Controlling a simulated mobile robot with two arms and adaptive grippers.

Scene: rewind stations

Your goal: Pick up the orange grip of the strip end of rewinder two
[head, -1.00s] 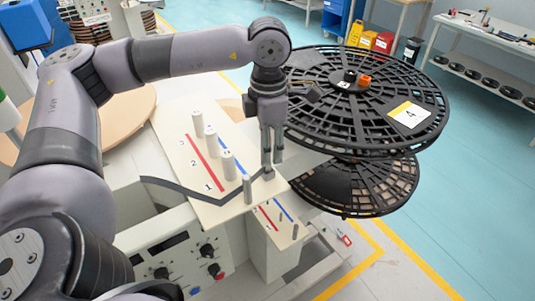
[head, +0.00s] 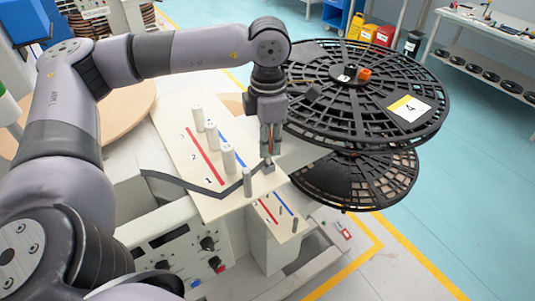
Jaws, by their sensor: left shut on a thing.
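My left gripper (head: 268,158) points down over the near right part of the cream panel (head: 185,125) with the numbered red and blue lines. It is shut on the end of the dark grey strip (head: 183,182). The fingers hide most of what they hold, and I cannot make out the orange of the grip clearly. The strip runs left from the fingertips, past the front of the grey posts, to the machine's left side. My right gripper is not in view.
Several grey posts (head: 228,158) stand on the panel, one close to the left of my fingers. A large black reel marked 4 (head: 410,108) stands close on the right, with another reel (head: 360,180) below. Open floor lies to the right.

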